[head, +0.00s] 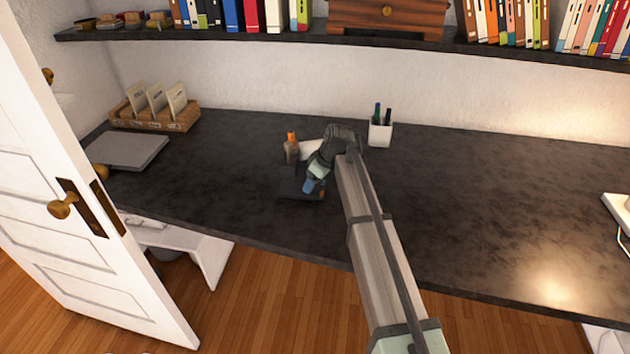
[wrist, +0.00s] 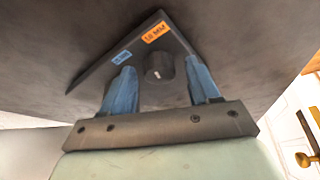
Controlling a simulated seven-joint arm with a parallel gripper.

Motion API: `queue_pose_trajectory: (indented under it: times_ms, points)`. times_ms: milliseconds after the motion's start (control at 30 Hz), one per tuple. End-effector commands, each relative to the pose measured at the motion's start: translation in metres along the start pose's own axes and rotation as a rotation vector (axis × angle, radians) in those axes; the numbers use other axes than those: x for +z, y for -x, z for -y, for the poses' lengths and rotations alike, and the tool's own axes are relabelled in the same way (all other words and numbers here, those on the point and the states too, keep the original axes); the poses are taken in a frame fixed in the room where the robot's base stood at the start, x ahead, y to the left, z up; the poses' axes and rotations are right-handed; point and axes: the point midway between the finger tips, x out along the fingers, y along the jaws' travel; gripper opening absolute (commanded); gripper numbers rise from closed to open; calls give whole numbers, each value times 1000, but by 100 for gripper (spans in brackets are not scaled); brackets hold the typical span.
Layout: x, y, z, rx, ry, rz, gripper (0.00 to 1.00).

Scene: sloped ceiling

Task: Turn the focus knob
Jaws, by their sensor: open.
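The focus knob (wrist: 158,68) is a dark round knob on a dark panel (wrist: 155,95) in the wrist view. The panel has an orange label and a blue label near its far corner. My gripper (wrist: 160,72) is open, with one blue finger on each side of the knob. Gaps show between the knob and both fingers; I cannot tell how deep the fingertips reach. In the head view my gripper (head: 309,187) is low over a small dark base (head: 287,191) on the desk. The knob is hidden there by my gripper.
A brown and orange upright object (head: 291,149) and a white piece (head: 311,149) stand just behind my gripper. A pen cup (head: 380,133) is behind to the right. A card tray (head: 155,115) and grey slab (head: 128,150) lie left.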

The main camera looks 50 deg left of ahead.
Motion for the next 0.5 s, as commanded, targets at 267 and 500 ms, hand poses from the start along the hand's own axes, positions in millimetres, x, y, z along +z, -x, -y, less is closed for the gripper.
queue_pose_trajectory:
  times_ms: [267,500]
  points:
    - [0,0,0,0,0,0,55]
    - [0,0,0,0,0,0,32]
